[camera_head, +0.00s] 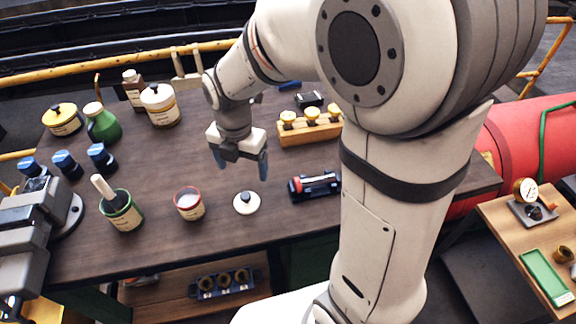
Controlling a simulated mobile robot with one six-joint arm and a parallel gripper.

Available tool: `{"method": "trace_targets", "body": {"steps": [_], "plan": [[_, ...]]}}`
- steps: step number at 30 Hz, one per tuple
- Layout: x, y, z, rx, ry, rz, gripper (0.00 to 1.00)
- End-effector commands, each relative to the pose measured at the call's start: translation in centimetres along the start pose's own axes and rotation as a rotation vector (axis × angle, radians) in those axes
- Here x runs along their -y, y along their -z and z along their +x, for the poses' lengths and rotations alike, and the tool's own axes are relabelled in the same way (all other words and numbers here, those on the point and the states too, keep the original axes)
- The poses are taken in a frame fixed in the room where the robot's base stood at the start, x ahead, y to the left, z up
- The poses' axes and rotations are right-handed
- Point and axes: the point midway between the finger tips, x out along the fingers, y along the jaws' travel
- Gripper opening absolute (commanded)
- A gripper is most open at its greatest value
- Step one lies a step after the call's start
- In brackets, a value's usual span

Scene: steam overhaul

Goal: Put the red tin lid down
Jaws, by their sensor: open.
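A small round cream lid (240,208) with a dark knob lies flat on the brown table, knob up. I see no red on it. Left of it stands an open cream tin (189,208) with a red rim and pale contents. The lid and tin are apart. My gripper (240,167) points down above the table, just behind the lid in the picture. Its blue-grey fingers are spread and nothing shows between them. I cannot tell its exact height above the table.
Left are a green tin (121,216) holding a handled tool, a green oil can (103,126) and several blue-topped jars (66,164). Lidded tins stand behind. Right are a black device (313,186) and a wooden rack (310,131) with brass-topped pieces.

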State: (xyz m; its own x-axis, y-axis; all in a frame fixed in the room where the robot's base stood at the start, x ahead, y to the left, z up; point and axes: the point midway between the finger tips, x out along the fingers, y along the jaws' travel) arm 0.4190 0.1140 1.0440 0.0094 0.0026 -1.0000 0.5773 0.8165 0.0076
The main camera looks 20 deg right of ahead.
Motion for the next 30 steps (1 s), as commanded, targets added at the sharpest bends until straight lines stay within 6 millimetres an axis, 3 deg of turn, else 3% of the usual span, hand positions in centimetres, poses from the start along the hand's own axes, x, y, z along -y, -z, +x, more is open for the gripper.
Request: {"method": "trace_targets", "body": {"steps": [5, 12, 21, 25, 30], "plan": [[3.2, -0.3, -2.4, 0.025, -0.047, 0.44, 0.83], [8.4, 0.1, -5.4, 0.03, -0.138, 1.203, 0.83], [14.2, 1.7, -7.4, -0.034, -0.271, 2.098, 0.83], [15.6, 2.3, -7.7, -0.071, -0.312, 2.353, 0.83], [16.1, 2.9, -7.8, -0.097, -0.334, 2.5, 0.83]]}}
